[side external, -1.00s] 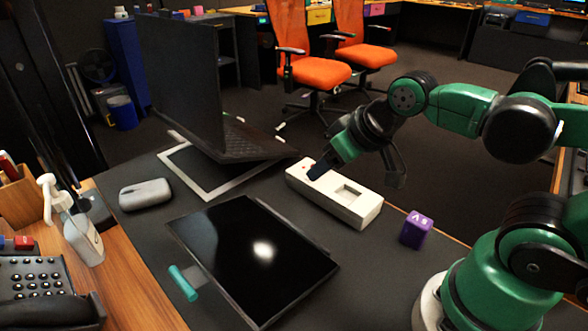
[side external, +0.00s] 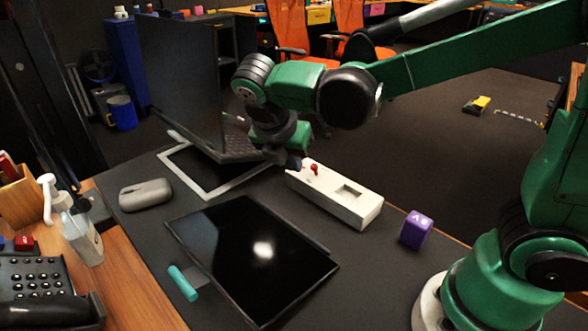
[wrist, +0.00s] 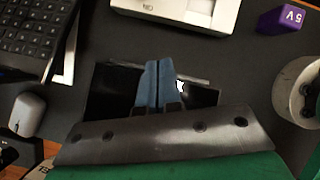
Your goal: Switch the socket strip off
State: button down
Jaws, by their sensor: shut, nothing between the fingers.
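The socket strip (side external: 345,205) is a long white box on the dark desk mat, with a rectangular recess in its top. A small red switch (side external: 313,169) shows at its far-left end and appears to stick up. My gripper (side external: 292,164) is beside that end, just left of the red switch; I cannot tell whether it touches the box. In the wrist view the blue-grey fingers (wrist: 156,84) are together and empty, over the black tablet. The strip's near part (wrist: 185,12) is at the top edge there, and the red switch is out of that view.
A black tablet (side external: 250,255) lies in front of the strip. A purple cube (side external: 416,230) sits off its right end. An open laptop (side external: 180,85) and a white-framed tablet (side external: 205,188) are behind left, with a grey mouse (side external: 146,194) further left.

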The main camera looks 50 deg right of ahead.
aim_at(312, 186)
jog(key=shift+w+a+n, duration=0.1)
jog(key=shift+a+n, duration=0.05)
jog(key=shift+n, duration=0.35)
jog(key=shift+f, duration=0.15)
jog(key=x, duration=0.9)
jog(key=shift+d+f, duration=0.25)
jog(key=shift+d, duration=0.15)
jog(key=shift+w+d+r, duration=0.1)
jog(key=shift+w+d, duration=0.15)
jog(key=shift+d, duration=0.25)
jog(key=shift+w+d+r, duration=0.1)
jog(key=shift+w+d, duration=0.15)
jog(key=shift+d, duration=0.3)
jog(key=shift+w+d+r, duration=0.2)
jog(key=shift+w+d, duration=0.2)
jog(key=shift+d, duration=0.3)
